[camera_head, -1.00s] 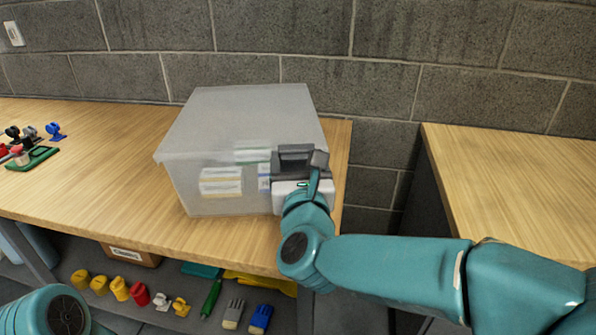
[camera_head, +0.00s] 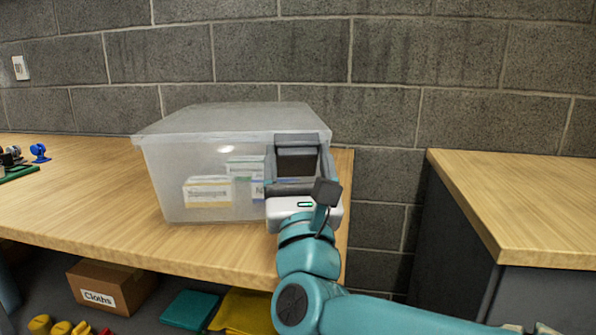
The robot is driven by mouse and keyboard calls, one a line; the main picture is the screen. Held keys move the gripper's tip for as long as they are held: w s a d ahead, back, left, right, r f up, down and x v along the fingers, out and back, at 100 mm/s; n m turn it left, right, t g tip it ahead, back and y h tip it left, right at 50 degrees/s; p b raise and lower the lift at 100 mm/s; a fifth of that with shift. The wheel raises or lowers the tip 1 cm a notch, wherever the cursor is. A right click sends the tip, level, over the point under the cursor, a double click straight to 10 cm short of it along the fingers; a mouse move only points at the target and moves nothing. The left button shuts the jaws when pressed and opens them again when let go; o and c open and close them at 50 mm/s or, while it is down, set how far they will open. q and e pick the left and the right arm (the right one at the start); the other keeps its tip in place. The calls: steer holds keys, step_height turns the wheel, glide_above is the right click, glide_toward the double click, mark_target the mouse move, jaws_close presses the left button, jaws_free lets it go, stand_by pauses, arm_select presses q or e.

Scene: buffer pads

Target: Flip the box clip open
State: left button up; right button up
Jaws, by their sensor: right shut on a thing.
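A translucent plastic box (camera_head: 200,160) with a frosted lid (camera_head: 225,118) stands on the wooden bench and holds white cartons. My right gripper (camera_head: 298,180) is at the right part of the box's front. Its fingers are shut on the dark grey box clip (camera_head: 296,160), which sits just under the lid's rim. The fingers and the wrist partly hide the clip's lower part, so I cannot tell how far it is tilted. The lid looks level and closed. My left gripper is out of view.
The wooden bench (camera_head: 80,205) is clear left of the box, with small coloured parts (camera_head: 40,152) at its far left. A gap separates a second bench (camera_head: 520,190) at right.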

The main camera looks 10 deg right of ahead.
steer(key=shift+s+f+t, duration=0.1)
steer(key=shift+f+t, duration=0.1)
steer(key=shift+t, duration=0.3)
steer(key=o, duration=1.3)
steer(key=v, duration=1.6)
steer(key=shift+s, duration=0.2)
